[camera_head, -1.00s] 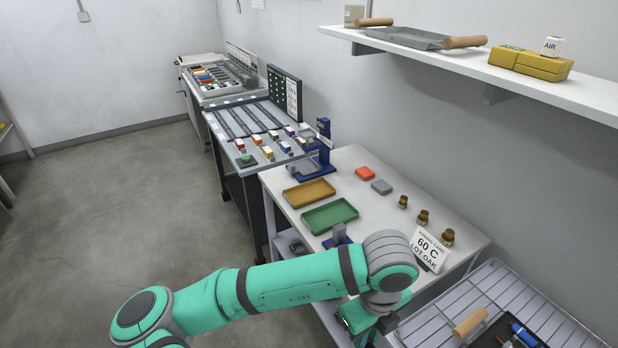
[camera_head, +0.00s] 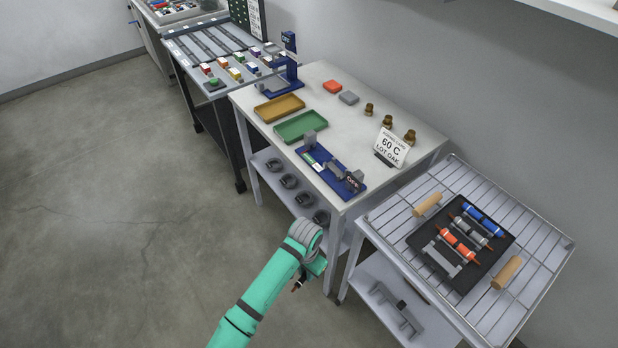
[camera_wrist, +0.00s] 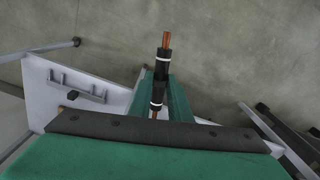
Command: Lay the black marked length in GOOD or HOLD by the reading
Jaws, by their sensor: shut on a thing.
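My gripper (camera_head: 305,281) is shut on the black length and holds it off the tables, over the floor in front of the cart. In the wrist view the black length (camera_wrist: 160,84) has white bands and bare copper ends, and stands nearly upright in the picture. An ochre tray (camera_head: 268,117) and a green tray (camera_head: 278,138) lie empty on the white table; no GOOD or HOLD lettering is readable on them.
A card (camera_head: 391,148) reads 60 C, LOT OAK. A wire rack (camera_head: 540,245) at the right carries a dark handled tray (camera_head: 494,262) with blue, grey and orange lengths. Brass weights (camera_head: 389,121) and another blue instrument (camera_head: 287,85) stand on the white table. Floor at left is clear.

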